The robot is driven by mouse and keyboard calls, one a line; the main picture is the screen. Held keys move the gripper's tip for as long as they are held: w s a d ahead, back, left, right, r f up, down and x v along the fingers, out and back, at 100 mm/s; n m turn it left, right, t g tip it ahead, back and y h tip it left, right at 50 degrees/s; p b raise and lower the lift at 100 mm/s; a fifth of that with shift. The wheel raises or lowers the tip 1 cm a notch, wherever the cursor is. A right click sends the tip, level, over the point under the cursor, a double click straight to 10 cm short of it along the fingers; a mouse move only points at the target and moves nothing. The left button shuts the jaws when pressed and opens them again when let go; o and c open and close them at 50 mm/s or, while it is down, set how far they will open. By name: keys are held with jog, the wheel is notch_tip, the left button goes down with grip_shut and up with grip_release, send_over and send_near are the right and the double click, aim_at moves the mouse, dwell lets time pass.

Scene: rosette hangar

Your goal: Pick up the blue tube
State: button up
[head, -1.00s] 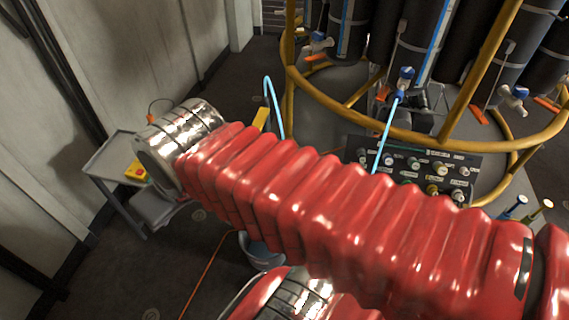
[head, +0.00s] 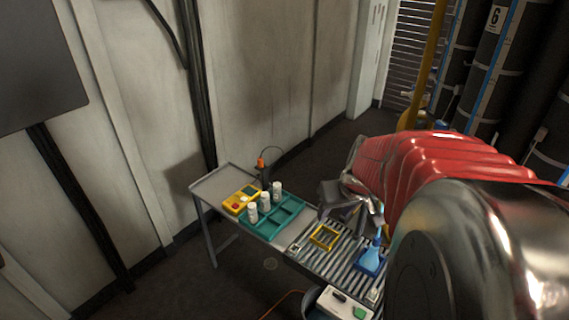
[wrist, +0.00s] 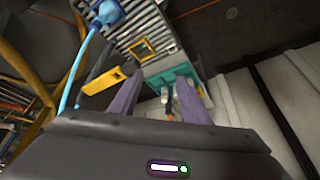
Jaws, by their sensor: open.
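The blue tube (wrist: 78,65) shows in the wrist view as a thin light-blue hose. It curves down the left side from a blue fitting (wrist: 108,12) at the top. In the head view, a blue piece with a light-blue stem (head: 376,243) stands on the roller part of the bench; much of the hose is hidden behind my arm or out of view. My gripper (wrist: 158,102) is open and its two grey fingers are apart with nothing between them. In the wrist view the hose lies left of the fingers, apart from them. In the head view my gripper is above the bench, partly hidden.
A teal tray (head: 285,218) with white bottles sits on the bench, beside a yellow box with a red button (head: 238,200). A yellow square frame (head: 324,237) lies on the rollers. A wall stands behind. Dark cylinders (head: 485,85) and a yellow post are at right.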

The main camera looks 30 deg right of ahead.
aim_at(378, 238)
jog(key=s+d+f+m, duration=0.1)
jog(key=s+d+f, duration=0.2)
jog(key=d, duration=0.5)
jog(key=s+d+f+m+h, duration=0.1)
jog(key=s+d+f, duration=0.2)
jog(key=d+f, duration=0.2)
jog(key=d, duration=0.3)
jog(key=shift+d+f+g, duration=0.3)
jog(key=shift+d+f, duration=0.1)
jog(key=shift+x, duration=4.3)
jog(key=shift+f, duration=0.1)
jog(key=shift+x, duration=2.5)
grip_shut()
